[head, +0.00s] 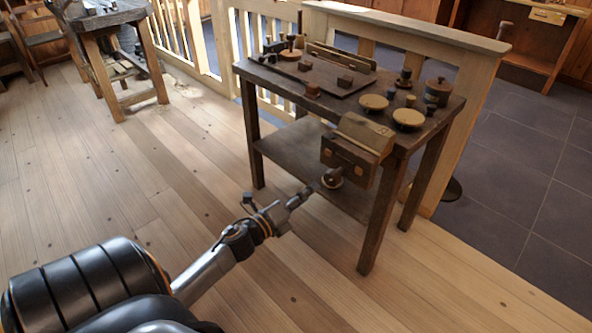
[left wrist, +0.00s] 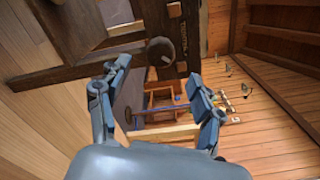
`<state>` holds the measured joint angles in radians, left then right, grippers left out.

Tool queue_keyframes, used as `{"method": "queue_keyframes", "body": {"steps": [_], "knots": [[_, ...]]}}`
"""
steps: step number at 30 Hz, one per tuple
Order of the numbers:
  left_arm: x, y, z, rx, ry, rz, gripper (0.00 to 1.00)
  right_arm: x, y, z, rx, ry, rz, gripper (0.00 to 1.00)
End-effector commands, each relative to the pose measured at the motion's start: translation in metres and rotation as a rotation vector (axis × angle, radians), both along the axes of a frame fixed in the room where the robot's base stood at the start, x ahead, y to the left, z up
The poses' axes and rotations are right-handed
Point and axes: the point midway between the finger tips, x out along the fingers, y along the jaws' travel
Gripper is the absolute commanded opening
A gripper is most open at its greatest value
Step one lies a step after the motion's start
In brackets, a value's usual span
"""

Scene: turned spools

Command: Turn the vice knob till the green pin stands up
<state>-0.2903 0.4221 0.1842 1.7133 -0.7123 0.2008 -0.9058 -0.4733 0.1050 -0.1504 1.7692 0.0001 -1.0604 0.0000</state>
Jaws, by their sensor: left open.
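The wooden vice (head: 352,152) is mounted on the front edge of the dark workbench (head: 318,152). The knob shows in the left wrist view as a dark disc (left wrist: 160,52). My left gripper (head: 305,194) is just left of and below the knob in the head view. In the left wrist view my left gripper (left wrist: 158,75) is open, with the knob ahead between and beyond its fingertips, seemingly apart from them. I cannot make out a green pin. My right gripper is not in view.
Turned spools and round wooden discs (head: 374,102) stand on the bench top, with a dark board (head: 320,78) behind. Bench legs (head: 382,218) and a lower shelf (head: 300,150) are close to my left gripper.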

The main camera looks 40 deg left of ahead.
Motion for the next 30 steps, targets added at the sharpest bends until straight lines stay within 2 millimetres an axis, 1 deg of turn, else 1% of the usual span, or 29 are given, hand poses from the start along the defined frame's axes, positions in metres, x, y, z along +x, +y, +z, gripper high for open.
{"method": "queue_keyframes", "body": {"steps": [1,3,6,9,26,29,30], "knots": [[-0.01,0.001,-0.001,-0.001,0.002,0.001,0.66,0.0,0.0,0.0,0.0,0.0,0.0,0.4],[-0.021,0.002,-0.001,0.0,0.002,0.002,0.66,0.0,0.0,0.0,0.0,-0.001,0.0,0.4],[-0.032,0.003,-0.001,-0.001,0.002,0.001,0.66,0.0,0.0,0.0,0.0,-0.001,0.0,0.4],[-0.037,0.003,0.0,0.0,0.0,0.001,0.66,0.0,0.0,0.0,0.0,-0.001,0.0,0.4],[-0.039,0.003,0.0,-0.001,0.001,0.0,0.66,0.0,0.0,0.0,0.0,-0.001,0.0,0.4],[-0.039,-0.002,-0.003,-0.043,0.007,0.0,0.66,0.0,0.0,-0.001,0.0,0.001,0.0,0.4],[-0.04,-0.008,-0.006,-0.082,0.013,-0.002,0.66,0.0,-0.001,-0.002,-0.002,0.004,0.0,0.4]]}}
